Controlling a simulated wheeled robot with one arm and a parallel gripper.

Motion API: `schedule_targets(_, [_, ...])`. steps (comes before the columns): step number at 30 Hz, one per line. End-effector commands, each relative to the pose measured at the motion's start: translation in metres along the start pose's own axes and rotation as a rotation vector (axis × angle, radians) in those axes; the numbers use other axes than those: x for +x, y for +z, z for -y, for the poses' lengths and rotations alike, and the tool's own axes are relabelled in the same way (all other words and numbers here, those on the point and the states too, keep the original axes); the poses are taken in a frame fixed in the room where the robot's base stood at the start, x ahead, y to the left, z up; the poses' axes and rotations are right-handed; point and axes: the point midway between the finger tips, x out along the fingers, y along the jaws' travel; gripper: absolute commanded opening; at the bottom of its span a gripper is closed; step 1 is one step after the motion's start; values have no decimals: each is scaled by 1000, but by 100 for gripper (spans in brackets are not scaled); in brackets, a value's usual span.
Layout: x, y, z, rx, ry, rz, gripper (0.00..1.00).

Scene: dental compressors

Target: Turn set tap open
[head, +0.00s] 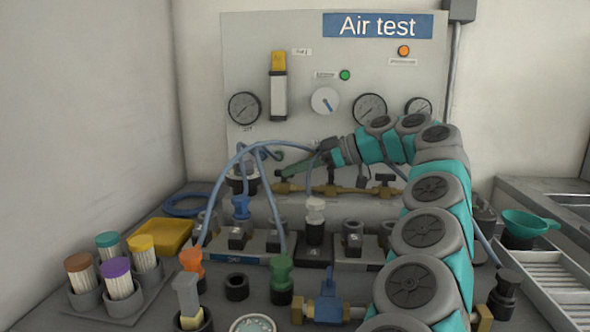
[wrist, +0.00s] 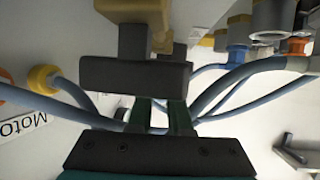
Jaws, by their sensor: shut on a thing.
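A brass manifold (head: 340,189) with small dark-handled taps runs low along the front of the test panel (head: 300,60). My gripper (head: 281,173) reaches left to the manifold's left end. In the wrist view my gripper (wrist: 165,100) has its two dark green fingers shut on a black tap handle (wrist: 135,77).
Blue hoses (head: 225,175) arch close to my gripper's left. Gauges (head: 244,107) and a white dial (head: 325,101) are on the panel. Another brass tap with a blue handle (head: 327,303) stands in front. Colored-top pots (head: 120,280) and a yellow tray (head: 160,236) are at left.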

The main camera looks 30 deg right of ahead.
Motion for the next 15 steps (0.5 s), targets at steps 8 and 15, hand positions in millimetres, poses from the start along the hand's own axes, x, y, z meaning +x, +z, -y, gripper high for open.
schedule_targets(8, [0,0,-1,-8,-17,-1,0])
schedule_targets(15, [0,-1,-1,-11,-22,-1,0])
